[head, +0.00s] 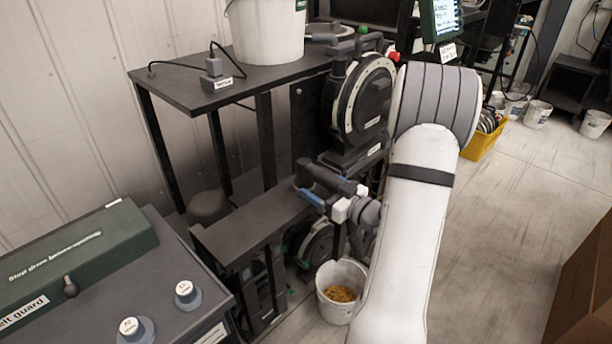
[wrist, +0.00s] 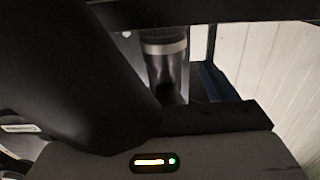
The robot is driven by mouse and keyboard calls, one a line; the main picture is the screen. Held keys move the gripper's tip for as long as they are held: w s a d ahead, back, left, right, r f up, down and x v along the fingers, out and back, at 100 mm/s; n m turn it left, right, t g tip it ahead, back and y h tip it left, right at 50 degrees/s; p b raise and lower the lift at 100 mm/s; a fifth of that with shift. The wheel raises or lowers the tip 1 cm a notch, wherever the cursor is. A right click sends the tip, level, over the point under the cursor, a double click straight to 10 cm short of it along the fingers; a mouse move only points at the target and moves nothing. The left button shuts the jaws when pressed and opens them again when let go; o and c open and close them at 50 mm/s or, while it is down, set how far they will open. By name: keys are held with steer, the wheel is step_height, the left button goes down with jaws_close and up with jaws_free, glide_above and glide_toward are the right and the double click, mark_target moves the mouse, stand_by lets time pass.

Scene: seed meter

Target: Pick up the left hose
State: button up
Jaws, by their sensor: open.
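My gripper (head: 304,180) is open at the end of my white arm, with its fingers over the right end of a dark shelf beside the seed meter. I see nothing clearly held between the fingers. In the wrist view, a grey, shiny tube with a pale band (wrist: 166,66) stands upright ahead of the gripper body; I cannot tell whether it is the left hose. A thick dark rounded shape fills the left of that view. No hose can be made out for certain in the head view, where my arm and the machine hide part of the area.
The round seed meter housing (head: 362,100) stands just above my gripper. A white bucket with grain (head: 341,290) is on the floor below. A dark table (head: 190,84) carries a large white bucket (head: 267,30). Open floor lies to the right.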

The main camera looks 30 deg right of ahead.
steer(key=x, duration=0.4)
steer(key=shift+w+a+p, duration=0.1)
steer(key=shift+a+p, duration=0.25)
steer(key=shift+a, duration=0.1)
steer(key=shift+w+a, duration=0.1)
steer(key=shift+w, duration=0.4)
steer(key=shift+c, duration=0.6)
steer(key=c, duration=1.1)
step_height(320, 180, up, 10)
steer(key=shift+r+p, duration=0.1)
steer(key=shift+p, duration=0.35)
step_height(320, 180, up, 6)
steer(key=p, duration=0.4)
glide_above(310, 182)
steer(key=w, duration=0.2)
steer(key=shift+s+a, duration=0.1)
steer(key=shift+a, duration=0.15)
